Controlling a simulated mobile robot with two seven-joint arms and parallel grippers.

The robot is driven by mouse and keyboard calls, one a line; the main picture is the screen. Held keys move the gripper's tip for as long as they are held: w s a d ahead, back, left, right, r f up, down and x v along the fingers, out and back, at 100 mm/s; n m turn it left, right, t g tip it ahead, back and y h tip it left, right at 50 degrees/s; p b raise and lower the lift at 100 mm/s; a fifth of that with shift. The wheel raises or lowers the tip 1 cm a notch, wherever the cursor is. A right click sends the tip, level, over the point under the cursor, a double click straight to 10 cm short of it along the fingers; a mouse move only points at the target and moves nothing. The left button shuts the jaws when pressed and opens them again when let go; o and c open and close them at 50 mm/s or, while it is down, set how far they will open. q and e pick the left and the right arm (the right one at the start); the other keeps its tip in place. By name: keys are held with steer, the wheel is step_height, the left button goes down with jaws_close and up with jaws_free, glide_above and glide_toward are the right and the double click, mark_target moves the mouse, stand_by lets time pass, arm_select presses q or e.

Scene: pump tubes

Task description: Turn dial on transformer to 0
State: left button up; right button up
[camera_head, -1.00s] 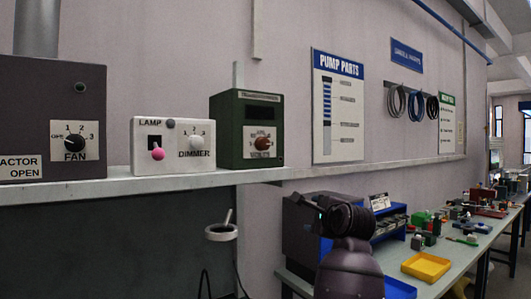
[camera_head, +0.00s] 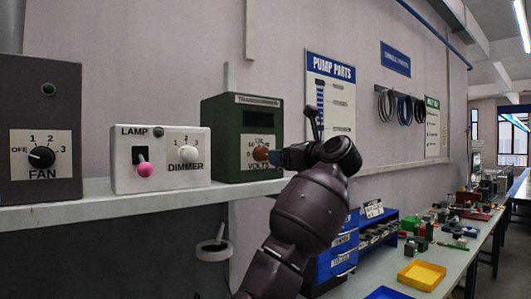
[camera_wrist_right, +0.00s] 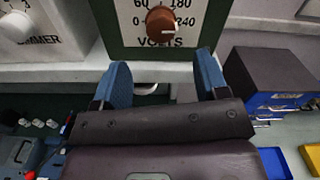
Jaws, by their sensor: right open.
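The green transformer (camera_head: 232,120) stands on the shelf, with a brown dial (camera_head: 261,153) on its white VOLTS scale. In the right wrist view the dial (camera_wrist_right: 161,20) is at the top, with a white mark at its lower right, on the 240 side. My right gripper (camera_head: 282,157) is just right of the dial in the head view. In the wrist view my right gripper (camera_wrist_right: 162,62) is open and empty, its two blue fingers spread below the dial, which lies between their lines. My left gripper is not in view.
The lamp dimmer box (camera_head: 160,158) and the fan control box (camera_head: 42,128) stand left of the transformer on the shelf (camera_head: 110,205). A dark cabinet with blue drawers (camera_wrist_right: 272,80) and a yellow tray (camera_head: 421,275) are on the lower bench.

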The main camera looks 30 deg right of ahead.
mark_target(265, 153)
steer(key=w, duration=0.2)
steer(key=w+p, duration=0.1)
steer(key=w, duration=0.4)
steer(key=shift+w+a+p, duration=0.3)
steer(key=shift+w+p, duration=0.1)
steer(key=c, duration=0.9)
